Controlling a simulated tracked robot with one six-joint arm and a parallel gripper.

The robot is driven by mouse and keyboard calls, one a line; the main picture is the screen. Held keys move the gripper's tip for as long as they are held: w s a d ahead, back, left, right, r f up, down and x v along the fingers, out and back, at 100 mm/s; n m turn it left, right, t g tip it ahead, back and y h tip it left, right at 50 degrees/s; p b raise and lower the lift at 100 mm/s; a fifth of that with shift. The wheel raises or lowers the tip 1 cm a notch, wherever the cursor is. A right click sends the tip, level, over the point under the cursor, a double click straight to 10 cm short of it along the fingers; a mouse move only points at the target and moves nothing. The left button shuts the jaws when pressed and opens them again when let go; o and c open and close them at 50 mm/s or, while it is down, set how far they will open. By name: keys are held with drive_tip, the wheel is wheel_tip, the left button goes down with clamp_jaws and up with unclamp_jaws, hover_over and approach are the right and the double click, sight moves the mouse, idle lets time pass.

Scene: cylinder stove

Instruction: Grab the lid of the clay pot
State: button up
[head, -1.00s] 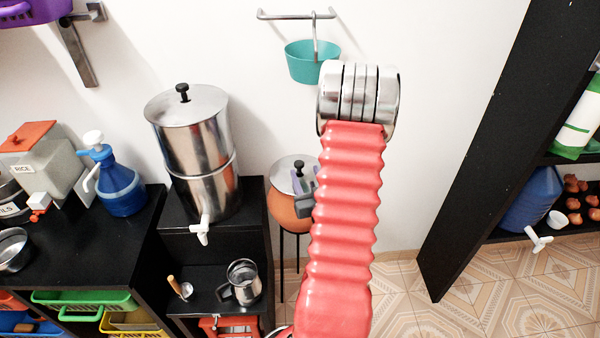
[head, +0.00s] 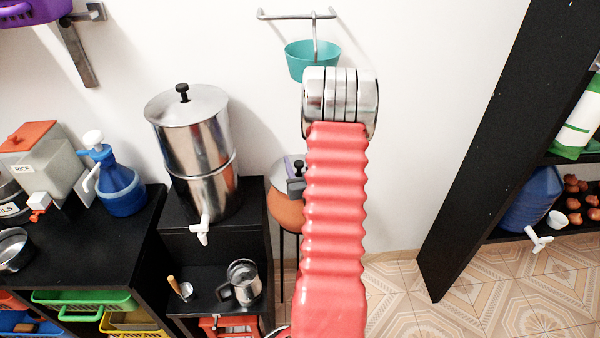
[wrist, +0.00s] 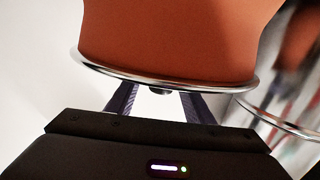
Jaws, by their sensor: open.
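The orange clay pot (head: 286,209) stands on a dark stand in the head view, partly hidden behind my red arm. Its silver lid (head: 280,178) has a dark knob, and my arm hides the lid's right side. The wrist view shows the pot (wrist: 165,40) upside down, with the lid's shiny rim (wrist: 165,77) edge-on and the small dark knob (wrist: 160,91) below it. My gripper (wrist: 159,97) is open, with one finger on each side of the knob and the tips close to the lid. Contact cannot be told.
A steel cylinder with a lid (head: 190,120) and white tap stands left of the pot on a black shelf. A teal bowl (head: 312,60) hangs on the wall above. A black shelf unit (head: 480,150) stands at the right, with open tiled floor before it.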

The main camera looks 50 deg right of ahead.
drive_tip(key=x, duration=0.3)
drive_tip(key=shift+w, duration=0.2)
idle(0.3)
clamp_jaws()
idle(0.5)
